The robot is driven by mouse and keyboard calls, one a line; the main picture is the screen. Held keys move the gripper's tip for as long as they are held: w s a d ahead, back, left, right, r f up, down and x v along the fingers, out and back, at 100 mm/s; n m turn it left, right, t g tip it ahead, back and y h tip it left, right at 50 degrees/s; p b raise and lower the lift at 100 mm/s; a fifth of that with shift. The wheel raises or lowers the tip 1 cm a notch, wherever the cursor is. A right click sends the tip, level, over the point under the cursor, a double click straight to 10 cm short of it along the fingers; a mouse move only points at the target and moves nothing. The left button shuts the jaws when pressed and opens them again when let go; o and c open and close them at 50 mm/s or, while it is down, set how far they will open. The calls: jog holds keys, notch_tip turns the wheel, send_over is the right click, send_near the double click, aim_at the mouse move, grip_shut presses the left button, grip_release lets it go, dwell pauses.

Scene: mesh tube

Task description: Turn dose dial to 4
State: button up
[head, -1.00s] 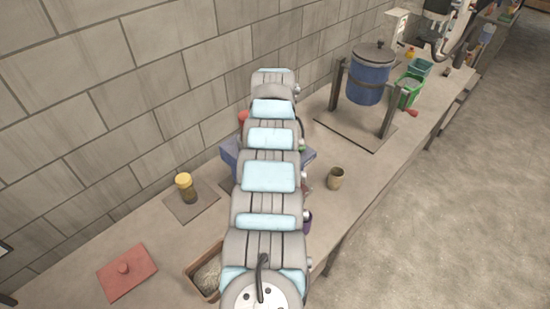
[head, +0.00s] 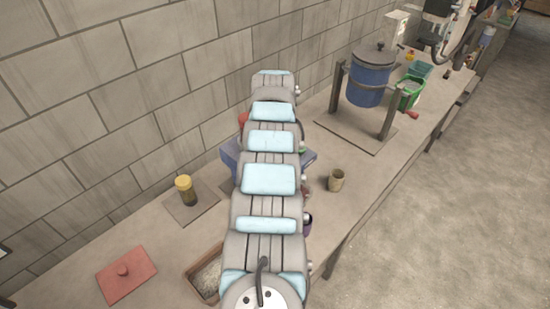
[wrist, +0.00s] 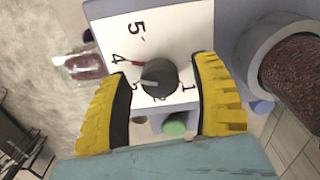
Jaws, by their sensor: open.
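The dose dial (wrist: 158,77) is a dark grey round knob on a white panel (wrist: 178,30) with printed numbers; 5, 4 and 1 read clearly, others are partly covered. A light pointer line on the knob points left, below the 4, near a partly hidden number. A short red mark sits between the knob and the 4. My gripper (wrist: 160,72) has yellow ribbed fingers, open, one on each side of the knob. Whether either finger touches the knob I cannot tell. In the head view my arm hides the dial and gripper; part of a blue box (head: 229,156) shows behind it.
A round tube with reddish-brown contents (wrist: 290,65) stands right of the panel in the wrist view. On the bench are a yellow-lidded jar (head: 186,190), a red lid (head: 122,278), a small cup (head: 337,180) and a blue drum (head: 368,82) on a stand.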

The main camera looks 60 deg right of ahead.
notch_tip(320, 180, up, 12)
dwell(0.6)
dwell(0.5)
